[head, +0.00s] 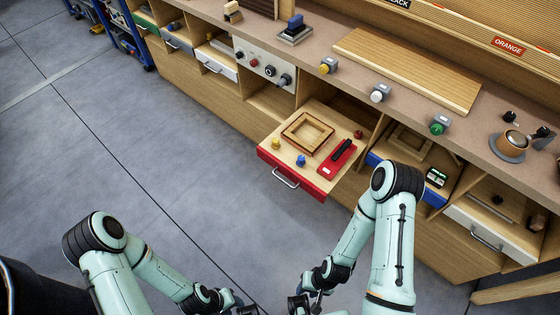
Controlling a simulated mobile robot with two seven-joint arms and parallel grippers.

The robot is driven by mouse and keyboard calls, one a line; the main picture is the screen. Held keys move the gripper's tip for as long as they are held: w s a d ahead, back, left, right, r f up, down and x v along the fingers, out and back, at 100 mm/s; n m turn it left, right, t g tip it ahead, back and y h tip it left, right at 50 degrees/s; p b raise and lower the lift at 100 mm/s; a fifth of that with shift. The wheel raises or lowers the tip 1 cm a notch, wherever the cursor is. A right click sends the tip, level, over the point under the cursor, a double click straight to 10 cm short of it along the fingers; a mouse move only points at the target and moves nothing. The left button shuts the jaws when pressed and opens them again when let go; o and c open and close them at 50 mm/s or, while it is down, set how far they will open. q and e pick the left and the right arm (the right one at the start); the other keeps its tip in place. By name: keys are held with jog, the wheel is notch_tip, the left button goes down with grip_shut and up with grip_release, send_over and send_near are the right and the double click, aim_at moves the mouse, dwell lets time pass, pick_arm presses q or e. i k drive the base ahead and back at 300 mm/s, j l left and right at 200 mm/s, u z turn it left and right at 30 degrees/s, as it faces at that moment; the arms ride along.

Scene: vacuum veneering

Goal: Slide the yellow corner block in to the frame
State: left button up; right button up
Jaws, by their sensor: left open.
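The yellow corner block (276,143) is a small piece on the left part of the open red-fronted drawer (264,158). The square wooden frame (290,140) lies flat on the drawer, right of the yellow block and apart from it. My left gripper (246,309) is at the bottom edge of the head view, partly cut off, open and well short of the drawer. My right gripper (305,304) is also at the bottom edge, away from the drawer. Its fingers are too small and cut off to tell their state.
A blue block (301,161), a red block (358,134) and a red tool with a black top (338,160) share the drawer. A silver handle (285,178) juts from its front. Yellow, white and green buttons line the workbench (335,83). The floor before it is clear.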

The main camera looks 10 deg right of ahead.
aim_at(275, 145)
jog(key=i, duration=0.2)
jog(key=i+z, duration=0.15)
jog(key=z, duration=0.3)
jog(key=i+j+z, duration=0.1)
jog(key=z, duration=0.35)
